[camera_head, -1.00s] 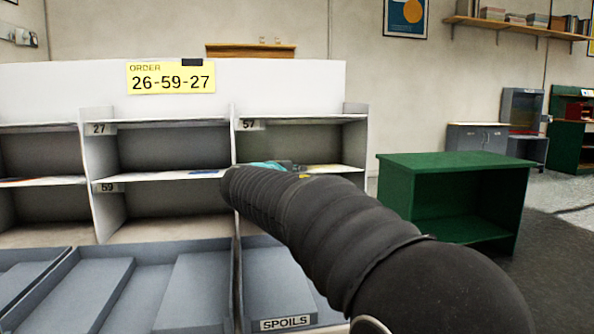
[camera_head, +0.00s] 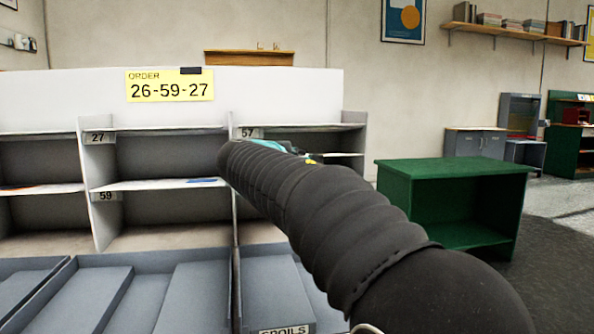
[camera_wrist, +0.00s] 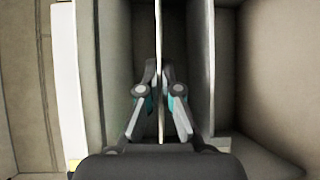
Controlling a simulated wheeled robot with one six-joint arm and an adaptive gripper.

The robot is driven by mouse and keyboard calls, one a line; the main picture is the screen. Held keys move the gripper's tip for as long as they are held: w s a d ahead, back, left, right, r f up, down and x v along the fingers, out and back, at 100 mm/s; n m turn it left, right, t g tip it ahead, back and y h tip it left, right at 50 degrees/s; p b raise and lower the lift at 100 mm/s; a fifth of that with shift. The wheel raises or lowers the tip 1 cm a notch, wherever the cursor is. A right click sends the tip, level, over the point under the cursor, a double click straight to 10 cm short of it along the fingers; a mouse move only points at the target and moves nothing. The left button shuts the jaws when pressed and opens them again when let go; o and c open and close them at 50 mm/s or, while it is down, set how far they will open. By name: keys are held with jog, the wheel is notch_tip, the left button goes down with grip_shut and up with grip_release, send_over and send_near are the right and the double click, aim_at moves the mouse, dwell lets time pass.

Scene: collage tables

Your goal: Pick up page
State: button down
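The page (camera_wrist: 158,30) shows edge-on in the wrist view as a thin pale line between my fingers. It runs back towards my palm. My gripper (camera_wrist: 159,72) has both fingertips closed against it. In the head view, my gripper (camera_head: 275,146) is mostly hidden behind my arm, in front of the right compartment marked 57. A pale flat edge that looks like the page (camera_head: 343,154) shows right of it, within that compartment. The yellow order card (camera_head: 170,86) reads 26-59-27.
The grey rack has shelf dividers (camera_head: 98,185) close around my gripper. Another sheet with a blue patch (camera_head: 200,182) lies on the middle shelf. Grey trays (camera_head: 150,262) stand below. A green table (camera_head: 455,167) stands to the right, its top clear.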

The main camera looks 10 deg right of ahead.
jog(key=shift+s+r, duration=0.15)
jog(key=shift+r, duration=0.35)
jog(key=s+b, duration=0.2)
jog(key=s, duration=1.7)
jog(key=shift+s+b, duration=0.15)
jog(key=shift+b, duration=0.25)
jog(key=shift+d, duration=0.1)
